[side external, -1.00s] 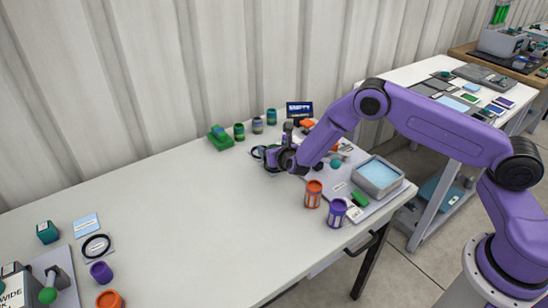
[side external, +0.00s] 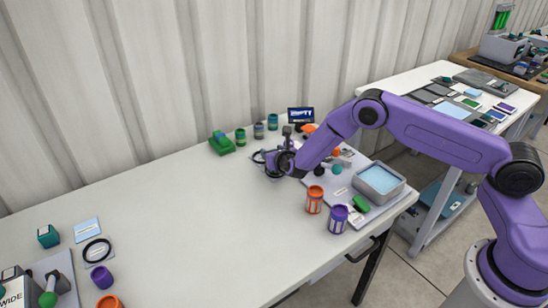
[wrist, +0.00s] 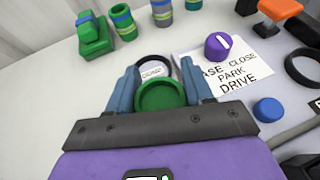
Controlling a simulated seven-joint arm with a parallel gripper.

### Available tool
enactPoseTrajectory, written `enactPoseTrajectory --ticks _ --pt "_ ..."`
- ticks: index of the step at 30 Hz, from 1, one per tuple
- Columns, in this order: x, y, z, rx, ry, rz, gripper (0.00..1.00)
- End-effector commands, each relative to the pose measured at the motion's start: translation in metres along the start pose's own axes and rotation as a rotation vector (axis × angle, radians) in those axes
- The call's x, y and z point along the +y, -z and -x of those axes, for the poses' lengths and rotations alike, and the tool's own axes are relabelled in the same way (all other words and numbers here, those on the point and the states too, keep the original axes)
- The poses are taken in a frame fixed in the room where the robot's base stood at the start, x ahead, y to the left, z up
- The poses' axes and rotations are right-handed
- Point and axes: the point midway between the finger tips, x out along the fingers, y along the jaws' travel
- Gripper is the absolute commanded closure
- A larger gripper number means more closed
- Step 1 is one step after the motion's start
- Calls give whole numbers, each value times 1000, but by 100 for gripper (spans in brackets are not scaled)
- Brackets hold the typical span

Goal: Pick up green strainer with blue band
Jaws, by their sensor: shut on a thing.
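My gripper (wrist: 160,78) is shut on a green round, hollow strainer-like piece (wrist: 161,96), seen from above between the two blue-grey fingers. Its side is hidden, so I cannot see a blue band on it. In the side view my gripper (side external: 272,165) is low over the table's back middle, and the held piece is hidden there.
A printed card (wrist: 228,72) with a purple knob (wrist: 218,45) is to the right, near a blue cap (wrist: 268,109). Orange (side external: 314,200) and purple (side external: 338,219) cups stand in front. The table's middle is clear.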

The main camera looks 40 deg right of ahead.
Motion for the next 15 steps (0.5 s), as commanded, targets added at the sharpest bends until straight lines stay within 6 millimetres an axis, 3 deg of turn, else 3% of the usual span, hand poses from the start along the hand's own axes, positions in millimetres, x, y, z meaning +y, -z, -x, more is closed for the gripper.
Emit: enactPoseTrajectory --ticks 5,11,15 --pt "0 -7 3 0 0 -1 84" --pt "0 -30 12 -2 -1 -1 84" --pt "-6 -43 37 0 -1 0 84"
